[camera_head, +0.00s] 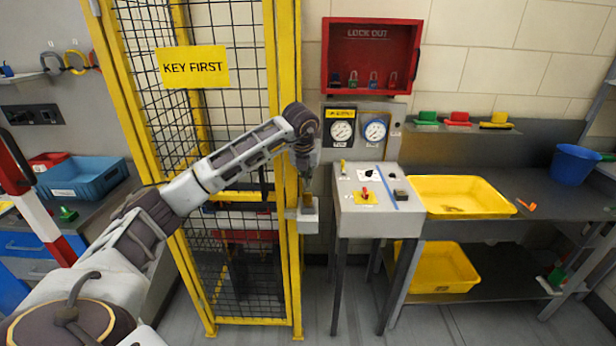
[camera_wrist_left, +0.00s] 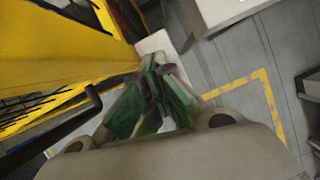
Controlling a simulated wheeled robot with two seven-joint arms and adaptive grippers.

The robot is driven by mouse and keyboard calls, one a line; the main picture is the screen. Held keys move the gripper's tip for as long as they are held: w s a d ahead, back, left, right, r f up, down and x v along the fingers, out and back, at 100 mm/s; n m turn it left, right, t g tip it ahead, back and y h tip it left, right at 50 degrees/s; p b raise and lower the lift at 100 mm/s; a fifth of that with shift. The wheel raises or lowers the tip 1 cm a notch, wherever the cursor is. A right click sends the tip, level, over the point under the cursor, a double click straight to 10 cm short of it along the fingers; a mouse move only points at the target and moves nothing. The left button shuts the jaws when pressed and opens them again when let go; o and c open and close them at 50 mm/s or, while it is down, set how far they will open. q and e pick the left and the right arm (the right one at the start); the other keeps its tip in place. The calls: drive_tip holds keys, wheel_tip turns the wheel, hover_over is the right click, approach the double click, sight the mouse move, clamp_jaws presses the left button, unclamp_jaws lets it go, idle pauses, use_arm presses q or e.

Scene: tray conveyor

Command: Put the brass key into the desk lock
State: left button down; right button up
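My left gripper (camera_head: 306,174) points down just above a pale lock box (camera_head: 308,223) on the yellow gate post. A small brass-coloured piece (camera_head: 307,201) shows between the fingertips and the box; it may be the brass key, but its shape is unclear. In the left wrist view, the green finger pads (camera_wrist_left: 155,92) come close together over the pale box (camera_wrist_left: 158,45); blur hides whether anything is between them. The grey console desk (camera_head: 352,222) stands to the right, with a dark round fitting (camera_head: 370,174) that may be the desk lock. My right gripper is out of view.
The yellow mesh gate (camera_head: 225,262) stands left of the desk, with a KEY FIRST sign (camera_head: 192,67). On the desk are a red knob (camera_head: 365,192) and a dark block (camera_head: 400,195). A yellow tray (camera_head: 460,182) lies on the bench to the right.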

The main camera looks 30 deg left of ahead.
use_arm(q)
drive_tip(key=c, duration=1.7)
unclamp_jaws()
drive_tip(key=shift+f, duration=0.1)
drive_tip(key=shift+v, duration=6.05)
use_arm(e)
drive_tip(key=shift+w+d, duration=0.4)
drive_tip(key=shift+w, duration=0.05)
use_arm(q)
drive_tip(key=shift+w, duration=0.15)
